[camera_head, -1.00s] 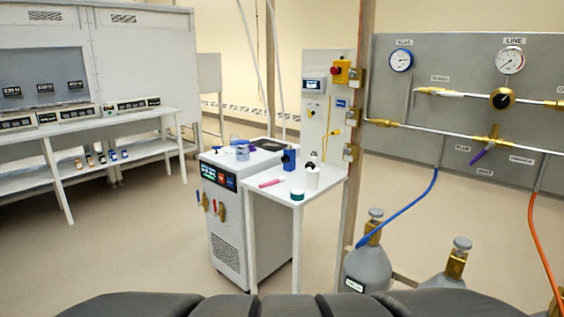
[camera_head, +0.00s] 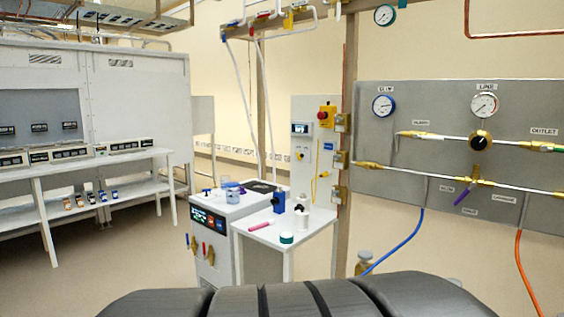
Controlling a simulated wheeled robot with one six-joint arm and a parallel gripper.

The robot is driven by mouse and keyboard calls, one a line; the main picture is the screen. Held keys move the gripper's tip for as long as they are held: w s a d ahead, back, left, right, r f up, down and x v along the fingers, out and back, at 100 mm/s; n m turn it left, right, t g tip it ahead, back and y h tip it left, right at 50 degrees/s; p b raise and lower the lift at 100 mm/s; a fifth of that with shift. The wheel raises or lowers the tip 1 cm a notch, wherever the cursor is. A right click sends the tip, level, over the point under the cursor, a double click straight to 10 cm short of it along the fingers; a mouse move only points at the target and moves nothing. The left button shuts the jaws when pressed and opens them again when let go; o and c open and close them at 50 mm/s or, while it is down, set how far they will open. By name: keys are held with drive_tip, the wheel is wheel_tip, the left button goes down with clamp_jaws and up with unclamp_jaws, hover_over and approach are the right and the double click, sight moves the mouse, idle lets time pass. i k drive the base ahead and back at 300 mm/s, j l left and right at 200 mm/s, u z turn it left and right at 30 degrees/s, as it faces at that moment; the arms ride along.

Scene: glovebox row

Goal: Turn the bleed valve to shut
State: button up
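A grey gas panel (camera_head: 425,95) fills the right side of the view. On its upper pipe sit a brass fitting with a small handle (camera_head: 410,135) and a round black knob on brass (camera_head: 480,141). On its lower pipe sits a brass valve with a purple lever (camera_head: 466,192), which points down and to the left. Small labels are beside these parts, most too small to read, so I cannot tell which one is the bleed valve. My gripper is not in view.
Two gauges (camera_head: 484,104) (camera_head: 383,106) sit high on the panel. A post stands at the panel's left. A white table (camera_head: 270,238) with bottles and a white cabinet (camera_head: 215,265) stand left of it. Blue (camera_head: 400,248) and orange (camera_head: 525,275) hoses hang below. Floor at left is clear.

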sight(415, 136)
drive_tip(key=z, duration=1.05)
